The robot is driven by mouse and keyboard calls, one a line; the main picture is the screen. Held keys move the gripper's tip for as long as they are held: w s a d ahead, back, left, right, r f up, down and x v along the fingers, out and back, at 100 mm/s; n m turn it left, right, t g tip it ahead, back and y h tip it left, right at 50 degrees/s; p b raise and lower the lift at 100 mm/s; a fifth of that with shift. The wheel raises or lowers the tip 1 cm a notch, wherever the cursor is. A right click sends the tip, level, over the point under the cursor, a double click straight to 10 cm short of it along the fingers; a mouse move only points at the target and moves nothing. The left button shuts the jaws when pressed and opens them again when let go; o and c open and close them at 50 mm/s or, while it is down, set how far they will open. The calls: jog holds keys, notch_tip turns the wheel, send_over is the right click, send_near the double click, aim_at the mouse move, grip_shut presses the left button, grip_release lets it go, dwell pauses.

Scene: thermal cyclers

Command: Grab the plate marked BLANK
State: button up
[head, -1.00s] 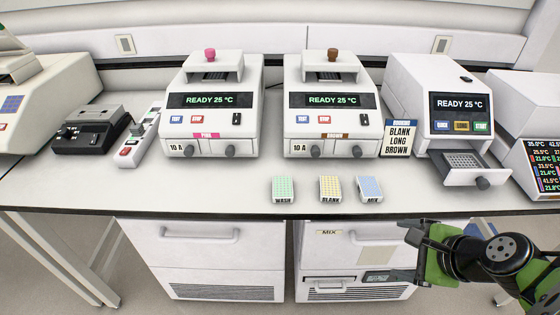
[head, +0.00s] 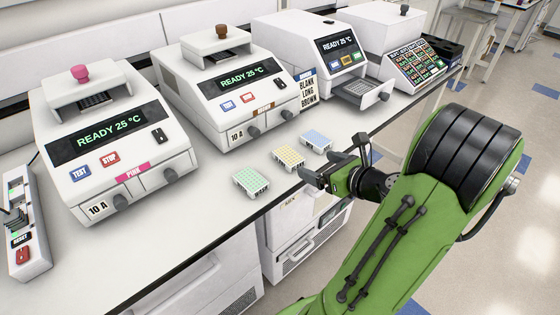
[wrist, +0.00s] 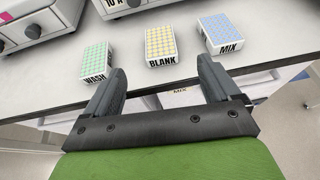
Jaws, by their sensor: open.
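The plate marked BLANK (wrist: 161,45) has yellow wells and stands on the bench between the green WASH plate (wrist: 97,60) and the blue MIX plate (wrist: 221,33) in the wrist view. In the head view the BLANK plate (head: 288,156) sits in the same row, its label not readable there. My gripper (wrist: 160,82) is open and empty, its two fingers spread at the bench's front edge. The BLANK plate lies ahead of the gap between them, apart from both. In the head view my gripper (head: 333,160) is just off the front edge, near the plates.
Behind the plates stand a pink-knobbed cycler (head: 110,140), a brown-knobbed cycler (head: 225,90) and one with an open drawer (head: 365,93). A card reading BLANK LONG BROWN (head: 306,90) stands between machines. The WASH and MIX plates flank BLANK closely.

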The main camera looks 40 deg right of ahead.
aim_at(288, 154)
jog(key=b+x, duration=0.3)
jog(key=x, duration=1)
jog(key=shift+s+f, duration=0.1)
jog(key=shift+s, duration=0.15)
jog(key=shift+c, duration=0.3)
jog(key=c, duration=1)
